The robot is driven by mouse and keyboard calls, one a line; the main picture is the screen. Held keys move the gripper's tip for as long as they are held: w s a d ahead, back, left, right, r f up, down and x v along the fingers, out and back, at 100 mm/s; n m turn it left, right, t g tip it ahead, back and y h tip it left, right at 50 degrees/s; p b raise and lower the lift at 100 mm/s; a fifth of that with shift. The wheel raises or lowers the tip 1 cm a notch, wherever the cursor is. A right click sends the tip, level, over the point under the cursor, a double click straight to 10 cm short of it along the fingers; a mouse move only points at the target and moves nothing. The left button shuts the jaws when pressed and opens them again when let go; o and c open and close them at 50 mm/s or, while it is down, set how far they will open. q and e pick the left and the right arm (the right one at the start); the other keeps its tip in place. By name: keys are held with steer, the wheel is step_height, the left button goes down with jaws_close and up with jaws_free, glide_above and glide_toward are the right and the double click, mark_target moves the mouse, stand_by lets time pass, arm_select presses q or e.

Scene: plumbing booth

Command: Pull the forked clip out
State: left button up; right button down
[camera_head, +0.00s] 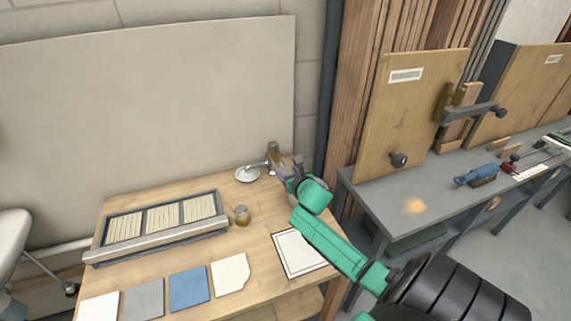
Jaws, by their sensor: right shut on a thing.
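My right gripper (278,163) is at the back right of the wooden table, at a small upright brownish fitting (273,148). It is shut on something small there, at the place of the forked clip. The clip itself is too small and too covered by the jaws to make out, so I cannot tell how far it sits in the fitting. My green right forearm comes in from the lower right. My left gripper is not in view.
A shallow white dish (246,175) lies just left of the gripper. A small jar (242,215), a slatted tray (150,243) and several flat sheets (188,288) lie on the wooden table (255,240). A grey bench (440,175) with boards and tools stands at right.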

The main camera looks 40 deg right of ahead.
steer(key=shift+w, duration=0.2)
steer(key=c, duration=0.5)
jaws_free()
steer(key=shift+s, duration=0.15)
steer(key=shift+c, duration=0.2)
steer(key=o, duration=0.4)
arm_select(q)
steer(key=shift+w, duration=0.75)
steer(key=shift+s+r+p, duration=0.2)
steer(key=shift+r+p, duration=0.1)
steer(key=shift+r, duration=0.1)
arm_select(e)
steer(key=v, duration=1.4)
steer(key=shift+s, duration=0.3)
